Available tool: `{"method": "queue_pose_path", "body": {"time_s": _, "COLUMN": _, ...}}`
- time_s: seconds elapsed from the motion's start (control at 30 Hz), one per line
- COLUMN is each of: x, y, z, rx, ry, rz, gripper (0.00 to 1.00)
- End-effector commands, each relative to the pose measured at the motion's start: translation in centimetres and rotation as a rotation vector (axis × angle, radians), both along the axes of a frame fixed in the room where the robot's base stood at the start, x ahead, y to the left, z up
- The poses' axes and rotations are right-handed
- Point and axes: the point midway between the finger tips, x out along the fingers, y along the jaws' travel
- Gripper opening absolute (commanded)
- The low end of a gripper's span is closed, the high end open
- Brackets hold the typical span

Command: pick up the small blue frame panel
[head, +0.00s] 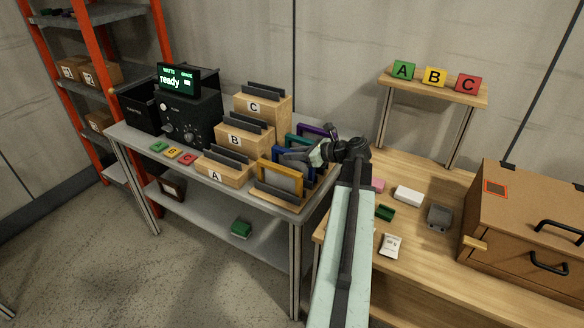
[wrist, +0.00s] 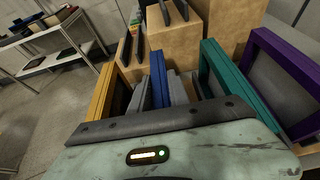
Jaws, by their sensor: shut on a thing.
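The small blue frame panel (head: 281,160) stands upright in a row of coloured frames on the grey bench, behind the yellow-orange frame (head: 280,180). It also shows in the wrist view (wrist: 158,78), right of the yellow-orange frame and left of the teal one. My gripper (head: 298,158) reaches in from the right and is shut on the blue panel's upper part.
A teal frame (wrist: 235,80) and a purple frame (wrist: 283,75) stand close by on the right. Stepped boxes A (head: 222,173), B and C stand left of the frames. A wooden table (head: 405,185) with small items and a brown case (head: 530,215) lies to the right.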

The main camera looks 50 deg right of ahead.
Motion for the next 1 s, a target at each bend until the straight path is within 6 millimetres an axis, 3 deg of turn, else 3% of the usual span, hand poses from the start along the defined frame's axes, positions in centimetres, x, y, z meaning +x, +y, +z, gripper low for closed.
{"method": "queue_pose_path", "body": {"time_s": 0.37, "x": 0.0, "y": 0.0, "z": 0.6, "rx": 0.0, "ry": -0.001, "rz": 0.0, "gripper": 0.0}}
{"method": "queue_pose_path", "body": {"time_s": 0.57, "x": 0.0, "y": 0.0, "z": 3.7, "rx": 0.0, "ry": -0.001, "rz": 0.0, "gripper": 0.0}}
{"method": "queue_pose_path", "body": {"time_s": 0.8, "x": 0.0, "y": 0.0, "z": 8.9, "rx": 0.0, "ry": -0.001, "rz": 0.0, "gripper": 0.0}}
{"method": "queue_pose_path", "body": {"time_s": 1.0, "x": 0.0, "y": 0.0, "z": 10.3, "rx": 0.0, "ry": -0.001, "rz": 0.0, "gripper": 0.0}}
